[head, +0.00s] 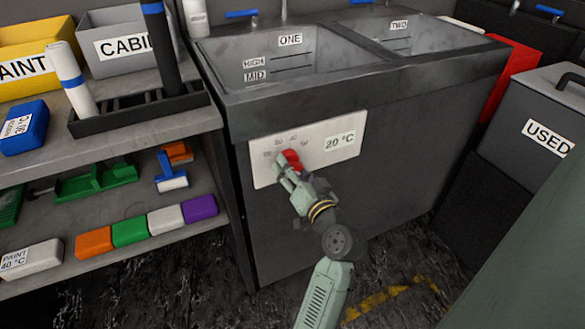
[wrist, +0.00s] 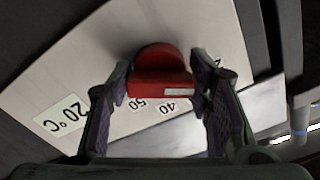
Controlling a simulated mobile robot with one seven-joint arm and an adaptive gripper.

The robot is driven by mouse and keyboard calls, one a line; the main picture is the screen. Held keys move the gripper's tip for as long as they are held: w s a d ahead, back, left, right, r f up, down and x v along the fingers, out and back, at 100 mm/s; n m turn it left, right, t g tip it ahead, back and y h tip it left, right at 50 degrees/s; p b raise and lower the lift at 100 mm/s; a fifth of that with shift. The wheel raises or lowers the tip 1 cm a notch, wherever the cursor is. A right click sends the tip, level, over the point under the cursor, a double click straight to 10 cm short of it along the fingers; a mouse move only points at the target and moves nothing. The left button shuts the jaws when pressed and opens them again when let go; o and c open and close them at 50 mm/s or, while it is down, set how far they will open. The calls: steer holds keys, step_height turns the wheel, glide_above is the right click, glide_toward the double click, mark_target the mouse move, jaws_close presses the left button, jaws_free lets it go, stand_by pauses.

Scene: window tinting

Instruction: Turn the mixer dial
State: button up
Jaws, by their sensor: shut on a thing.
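The red mixer dial (head: 292,159) sits on a pale panel (head: 262,172) on the front of the grey double sink. Numbers ring the dial, and a "20 °C" label (head: 340,141) is at the panel's right. My gripper (head: 288,172) reaches the dial from the front and partly hides it. In the wrist view the red dial (wrist: 160,72) stands between the two fingers, which are shut on its sides. A white mark shows on the dial's grip bar. The "50" and "40" marks (wrist: 168,107) show just below the dial.
The sink has basins marked ONE (head: 300,65) and TWO (head: 410,35). At left, a shelf (head: 160,127) holds bins, rollers, a blue block and coloured blocks. A grey bin marked USED (head: 520,125) stands at right. The floor before the sink is partly clear.

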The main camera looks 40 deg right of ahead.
steer(key=m+p, duration=0.1)
steer(key=m, duration=0.1)
steer(key=m+p, duration=0.1)
steer(key=p, duration=0.1)
steer(key=shift+a+r+m, duration=0.1)
steer(key=shift+r+m, duration=0.1)
steer(key=shift+m, duration=0.2)
steer(key=m+p, duration=0.2)
steer(key=m, duration=0.1)
steer(key=shift+r+m+p, duration=0.1)
steer(key=shift+m+p, duration=0.2)
steer(key=shift+p, duration=0.05)
steer(key=m+p, duration=0.3)
steer(key=m, duration=0.1)
steer(key=shift+r+p, duration=0.1)
steer(key=shift+p, duration=0.2)
steer(key=shift+m+p, duration=1.4)
steer(key=shift+m, duration=0.7)
steer(key=o, duration=1.2)
steer(key=shift+c, duration=0.2)
